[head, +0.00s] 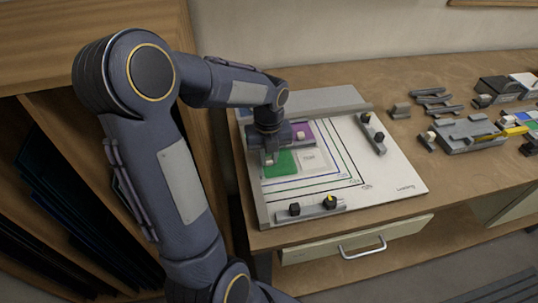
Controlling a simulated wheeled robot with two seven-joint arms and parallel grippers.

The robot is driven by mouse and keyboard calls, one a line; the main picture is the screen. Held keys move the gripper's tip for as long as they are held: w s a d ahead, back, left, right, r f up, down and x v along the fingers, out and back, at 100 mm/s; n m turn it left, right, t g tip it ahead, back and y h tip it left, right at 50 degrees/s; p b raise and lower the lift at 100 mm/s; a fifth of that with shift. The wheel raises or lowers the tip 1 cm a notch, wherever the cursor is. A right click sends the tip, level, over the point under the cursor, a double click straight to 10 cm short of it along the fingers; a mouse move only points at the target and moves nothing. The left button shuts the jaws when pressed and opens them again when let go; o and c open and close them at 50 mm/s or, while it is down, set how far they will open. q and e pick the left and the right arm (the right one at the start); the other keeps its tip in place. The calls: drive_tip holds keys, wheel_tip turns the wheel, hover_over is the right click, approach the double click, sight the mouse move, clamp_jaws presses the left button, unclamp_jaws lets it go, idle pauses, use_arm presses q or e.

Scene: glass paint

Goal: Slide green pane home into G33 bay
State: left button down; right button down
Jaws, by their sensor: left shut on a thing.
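A small green pane (281,164) lies on the white board (390,179), inside nested coloured outlines. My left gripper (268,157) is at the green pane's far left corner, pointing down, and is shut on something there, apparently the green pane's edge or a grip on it. The arm and wrist hide part of the contact. The lettering by the outlines is too small to read surely, so I cannot tell which bay is G33. My right gripper is not in view.
A grey bar with black knobs (310,209) lies along the board's front, another (371,133) at its right. Grey fixtures and tools (465,133) fill the bench's right. A rack of dark panes (60,215) stands left. Bare bench (455,183) shows right of the board.

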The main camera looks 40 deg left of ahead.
use_arm(q)
drive_tip(key=shift+a, duration=0.15)
idle(0.3)
drive_tip(key=c, duration=1.5)
unclamp_jaws()
drive_tip(key=o, duration=0.3)
